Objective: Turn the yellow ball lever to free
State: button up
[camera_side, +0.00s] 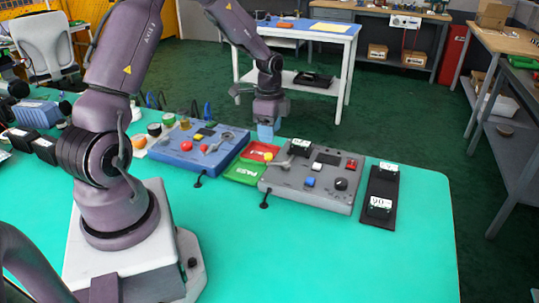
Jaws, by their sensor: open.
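My gripper (266,138) hangs pointing down, above the gap between the blue panel (170,160) and the grey panel (300,194). It is open and nothing shows between its fingers. The blue panel also has a yellow part (198,136) that looks flat. My gripper is apart from both yellow parts. The lever's angle and any "free" marking cannot be read at this size.
Red (259,152) and green (243,172) trays lie between the panels. A dark labelled plate (380,188) lies at the right. The green table front (330,255) is clear.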

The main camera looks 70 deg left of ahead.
aim_at(269, 154)
notch_tip(269, 154, down, 8)
jog(key=shift+f, duration=0.1)
jog(key=shift+c, duration=0.2)
grip_shut()
